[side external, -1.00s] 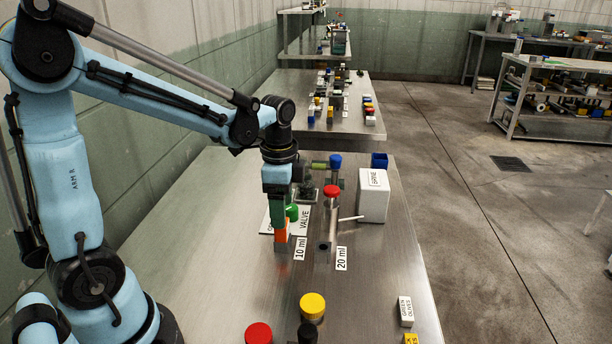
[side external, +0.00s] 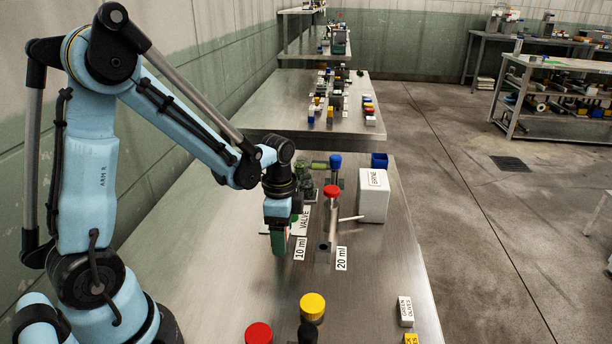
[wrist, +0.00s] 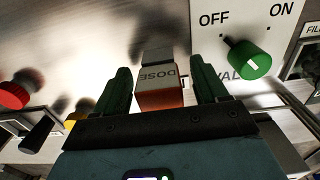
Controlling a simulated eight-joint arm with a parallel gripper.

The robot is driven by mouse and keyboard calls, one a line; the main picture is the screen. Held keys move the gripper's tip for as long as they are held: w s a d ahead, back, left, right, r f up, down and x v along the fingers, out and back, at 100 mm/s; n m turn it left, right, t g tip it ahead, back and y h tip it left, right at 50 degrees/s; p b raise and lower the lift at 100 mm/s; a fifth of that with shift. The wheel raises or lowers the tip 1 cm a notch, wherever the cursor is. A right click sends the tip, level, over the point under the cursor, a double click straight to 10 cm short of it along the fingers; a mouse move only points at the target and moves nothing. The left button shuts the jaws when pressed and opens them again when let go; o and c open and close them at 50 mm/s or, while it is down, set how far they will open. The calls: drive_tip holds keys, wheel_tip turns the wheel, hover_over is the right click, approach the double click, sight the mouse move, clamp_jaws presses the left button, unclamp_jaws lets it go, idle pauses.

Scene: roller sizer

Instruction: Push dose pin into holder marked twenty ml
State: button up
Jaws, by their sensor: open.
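The dose pin (wrist: 160,98) shows in the wrist view as an orange block with a pale top face lettered DOSE. My gripper (wrist: 164,80) is open, with one green finger on each side of the pin and small gaps between. In the side view my gripper (side external: 279,248) is low over the bench beside the 10 ml label (side external: 300,248), and its fingers hide the pin. The holder with a dark hole (side external: 323,246) stands to the right, beside the 20 ml label (side external: 341,259); its hole looks empty.
A white BRINE box (side external: 373,195) is to the right. The green valve knob (wrist: 249,60) is close to my gripper. Yellow (side external: 312,306) and red (side external: 258,335) knobs stand nearer the camera.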

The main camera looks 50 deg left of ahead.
drive_tip(key=c, duration=1)
drive_tip(key=shift+c, duration=0.2)
drive_tip(key=shift+r, duration=0.15)
drive_tip(key=shift+r, duration=0.55)
drive_tip(key=r, duration=0.3)
drive_tip(key=shift+d, duration=0.2)
drive_tip(key=s+d+r, duration=0.4)
drive_tip(key=d+r, duration=0.2)
drive_tip(key=d, duration=0.4)
drive_tip(key=shift+d+r, duration=0.3)
drive_tip(key=shift+r, duration=0.05)
drive_tip(key=shift+w, duration=0.1)
drive_tip(key=w+a+f, duration=0.1)
drive_tip(key=w+a, duration=0.2)
drive_tip(key=w, duration=0.5)
drive_tip(key=shift+w+f, duration=0.15)
drive_tip(key=shift+w, duration=0.25)
